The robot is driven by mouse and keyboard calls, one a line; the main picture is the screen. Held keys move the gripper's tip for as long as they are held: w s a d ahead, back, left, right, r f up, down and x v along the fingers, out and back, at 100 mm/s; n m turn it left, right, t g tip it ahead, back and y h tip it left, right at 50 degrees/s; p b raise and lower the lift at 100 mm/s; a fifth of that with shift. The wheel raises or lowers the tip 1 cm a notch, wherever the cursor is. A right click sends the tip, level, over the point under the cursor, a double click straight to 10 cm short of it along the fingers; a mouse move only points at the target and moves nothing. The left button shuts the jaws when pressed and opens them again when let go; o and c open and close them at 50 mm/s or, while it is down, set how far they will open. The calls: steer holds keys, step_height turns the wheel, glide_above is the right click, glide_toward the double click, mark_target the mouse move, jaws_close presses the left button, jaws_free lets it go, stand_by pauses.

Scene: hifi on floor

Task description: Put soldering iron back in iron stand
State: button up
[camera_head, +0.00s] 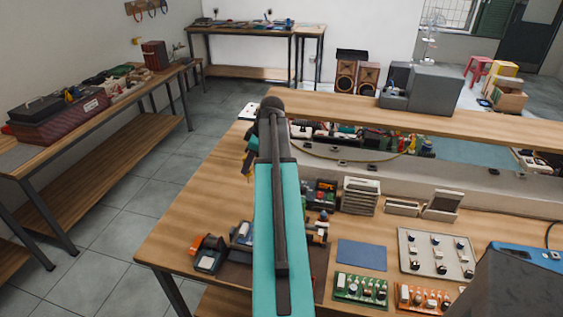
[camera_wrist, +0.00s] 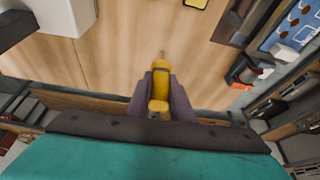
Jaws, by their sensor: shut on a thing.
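A yellow soldering iron (camera_wrist: 160,80) with a thin metal tip is between the dark fingers of my gripper (camera_wrist: 160,92) in the wrist view. The fingers are shut on its handle, and the tip points up the picture over the bare wood tabletop. In the head view a small yellow part of it (camera_head: 247,161) shows left of my teal arm, which hides the rest. I cannot make out the iron stand for sure. A red, orange and black item (camera_wrist: 241,74) lies right of the iron in the wrist view.
The workbench (camera_head: 180,215) has a raised shelf (camera_head: 430,122) along its back. A blue mat (camera_head: 361,254), green circuit board (camera_head: 360,288) and grey panel (camera_head: 437,238) lie to the right of my arm. An orange and dark device (camera_head: 208,255) stands near the left front; bare wood lies behind it.

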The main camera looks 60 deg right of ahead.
steer(key=s+d, duration=0.7)
steer(key=s, duration=0.2)
steer(key=shift+s+d+f+n+p, duration=0.2)
steer(key=shift+d+f+n+p, duration=0.2)
steer(key=shift+f, duration=0.25)
step_height(320, 180, down, 6)
steer(key=b, duration=0.3)
steer(key=shift+f+b, duration=0.25)
steer(key=shift+b, duration=0.1)
stand_by(0.4)
steer(key=o, duration=1.6)
